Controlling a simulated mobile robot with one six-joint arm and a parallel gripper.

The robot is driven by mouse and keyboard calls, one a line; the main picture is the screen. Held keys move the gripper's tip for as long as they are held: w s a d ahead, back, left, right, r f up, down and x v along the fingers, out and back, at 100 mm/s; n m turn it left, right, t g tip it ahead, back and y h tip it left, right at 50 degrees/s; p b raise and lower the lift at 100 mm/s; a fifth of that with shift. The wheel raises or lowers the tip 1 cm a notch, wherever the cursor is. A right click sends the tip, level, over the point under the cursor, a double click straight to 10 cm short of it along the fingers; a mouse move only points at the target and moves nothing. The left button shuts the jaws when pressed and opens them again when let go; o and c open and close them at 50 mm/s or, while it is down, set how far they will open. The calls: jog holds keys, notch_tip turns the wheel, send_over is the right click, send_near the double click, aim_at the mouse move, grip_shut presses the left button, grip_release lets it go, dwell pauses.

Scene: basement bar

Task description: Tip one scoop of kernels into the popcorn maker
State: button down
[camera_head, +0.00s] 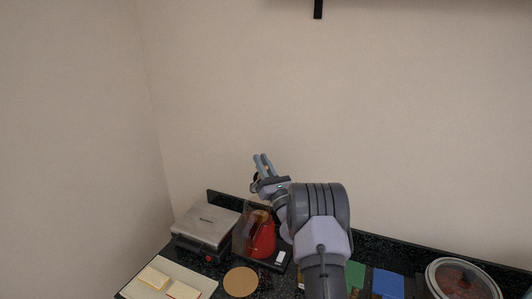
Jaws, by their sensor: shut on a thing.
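My gripper (262,167) is raised above the back of the counter, its fingers pointing up and to the left. It is shut on a small dark thing (254,178), apparently the scoop, which is mostly hidden; no kernels can be made out. Below the gripper stands a red appliance with a clear, orange-tinted part, apparently the popcorn maker (264,238). The appliance's opening cannot be made out.
A silver-lidded appliance (205,224) stands left of the red one. In front are a round tan mat (240,282) and a pale board (206,285) with cream pieces. Right of my arm are green (355,274) and blue (388,284) flat things and a round glass-lidded pot (434,272). Walls close the back and left.

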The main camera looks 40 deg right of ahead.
jog(key=w+a+r+n+g+y+p, duration=0.1)
jog(key=w+g+p, duration=0.4)
jog(key=p, duration=0.8)
jog(key=shift+w+a+r+n+g+y+p, duration=0.3)
jog(key=shift+w+a+r+n+y, duration=0.15)
jog(key=shift+w+n, duration=0.5)
jog(key=shift+w+d, duration=0.1)
